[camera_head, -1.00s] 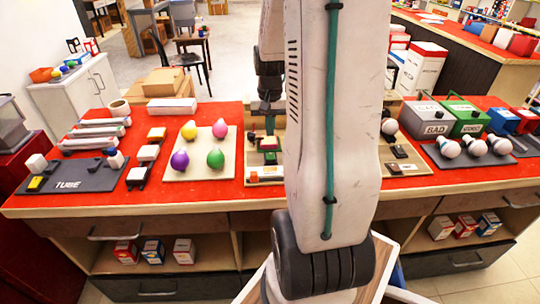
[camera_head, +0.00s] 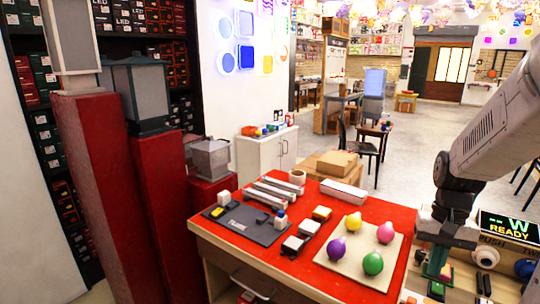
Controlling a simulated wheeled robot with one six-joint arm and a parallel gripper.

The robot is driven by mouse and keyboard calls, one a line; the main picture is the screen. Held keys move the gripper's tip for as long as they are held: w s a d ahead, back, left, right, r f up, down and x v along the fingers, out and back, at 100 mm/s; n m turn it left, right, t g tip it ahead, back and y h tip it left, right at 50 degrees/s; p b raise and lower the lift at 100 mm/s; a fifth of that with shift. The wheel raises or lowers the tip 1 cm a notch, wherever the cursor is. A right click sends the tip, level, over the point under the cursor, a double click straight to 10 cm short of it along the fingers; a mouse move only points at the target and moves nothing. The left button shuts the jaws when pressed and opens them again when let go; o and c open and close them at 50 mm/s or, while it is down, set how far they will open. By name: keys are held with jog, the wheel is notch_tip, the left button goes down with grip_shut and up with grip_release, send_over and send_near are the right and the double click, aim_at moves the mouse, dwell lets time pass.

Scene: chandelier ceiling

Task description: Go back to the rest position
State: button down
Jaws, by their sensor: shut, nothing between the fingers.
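My arm comes in from the right edge. Its dark wrist leads down to my gripper (camera_head: 437,258), which is small in the picture and hangs over the right end of the red-topped counter (camera_head: 330,187). The gripper is shut and holds nothing that I can see. Below and around it is a board with a green part and buttons; whether the fingertips touch it cannot be told.
A wooden board with several coloured bulbs (camera_head: 397,247) lies left of my gripper. A dark TUBE mat (camera_head: 262,229) and tubes (camera_head: 268,193) lie farther left. A READY sign (camera_head: 508,232) stands at right. Red pillars (camera_head: 95,170) rise at left. Open floor (camera_head: 425,150) lies beyond the counter.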

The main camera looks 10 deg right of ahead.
jog(key=s+a+r+n+t, duration=0.1)
jog(key=s+a+r+n, duration=0.1)
jog(key=a, duration=0.4)
jog(key=s+a+r+n+t, duration=0.1)
jog(key=s+a+r+n, duration=0.2)
jog(key=a+r, duration=0.2)
jog(key=s+a+r+n+h, duration=0.1)
jog(key=s+a+r+n, duration=0.1)
jog(key=a, duration=0.7)
jog(key=shift+s+r+n+t, duration=0.4)
jog(key=shift+s+r, duration=0.3)
